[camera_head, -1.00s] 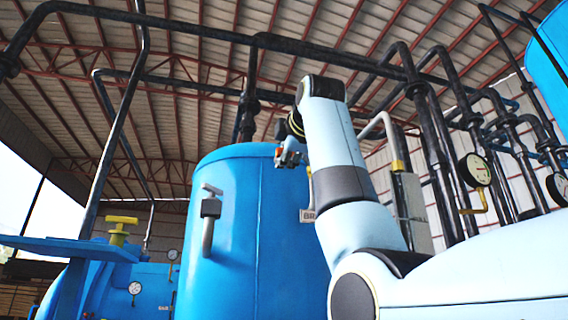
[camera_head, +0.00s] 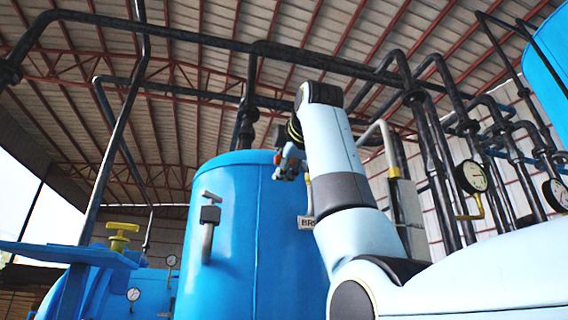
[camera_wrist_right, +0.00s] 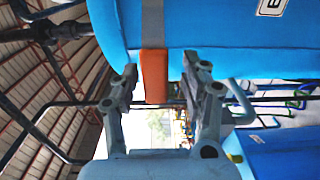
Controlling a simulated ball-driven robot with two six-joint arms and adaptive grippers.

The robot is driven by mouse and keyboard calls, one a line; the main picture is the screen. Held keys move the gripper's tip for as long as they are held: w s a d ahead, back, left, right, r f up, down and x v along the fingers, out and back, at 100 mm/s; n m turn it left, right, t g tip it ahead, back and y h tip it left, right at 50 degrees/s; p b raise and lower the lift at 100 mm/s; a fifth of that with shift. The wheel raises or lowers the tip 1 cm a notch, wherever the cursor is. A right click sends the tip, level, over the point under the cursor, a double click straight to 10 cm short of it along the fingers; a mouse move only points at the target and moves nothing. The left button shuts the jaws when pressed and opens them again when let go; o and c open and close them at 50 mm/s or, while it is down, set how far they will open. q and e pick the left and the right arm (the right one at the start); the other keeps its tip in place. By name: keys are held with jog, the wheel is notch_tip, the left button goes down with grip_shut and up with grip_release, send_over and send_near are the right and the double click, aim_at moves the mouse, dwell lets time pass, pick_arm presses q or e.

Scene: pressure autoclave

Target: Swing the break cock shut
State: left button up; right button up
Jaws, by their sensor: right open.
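The break cock is mostly hidden behind my right gripper (camera_head: 289,162) in the head view. A sign starting "BR" (camera_head: 306,222) hangs beside a grey pipe with a yellow band (camera_head: 308,186) there. In the right wrist view, a flat grey lever with an orange end (camera_wrist_right: 155,76), seemingly the cock's handle, lies in front of the blue tank (camera_wrist_right: 215,28). My right gripper (camera_wrist_right: 162,82) is open, with one finger on each side of the orange end. A gap shows on the left; contact on the right cannot be told. My left gripper is not in view.
The tall blue tank (camera_head: 235,270) stands behind the gripper. A dark valve with a grey handle (camera_head: 210,214) projects from its front. A blue vessel with a yellow handwheel (camera_head: 122,235) is at left. Black pipes and gauges (camera_head: 474,176) crowd the right.

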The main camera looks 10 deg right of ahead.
jog(key=shift+s+r, duration=0.1)
jog(key=shift+s, duration=0.2)
jog(key=s, duration=1.1)
jog(key=shift+s+d, duration=0.2)
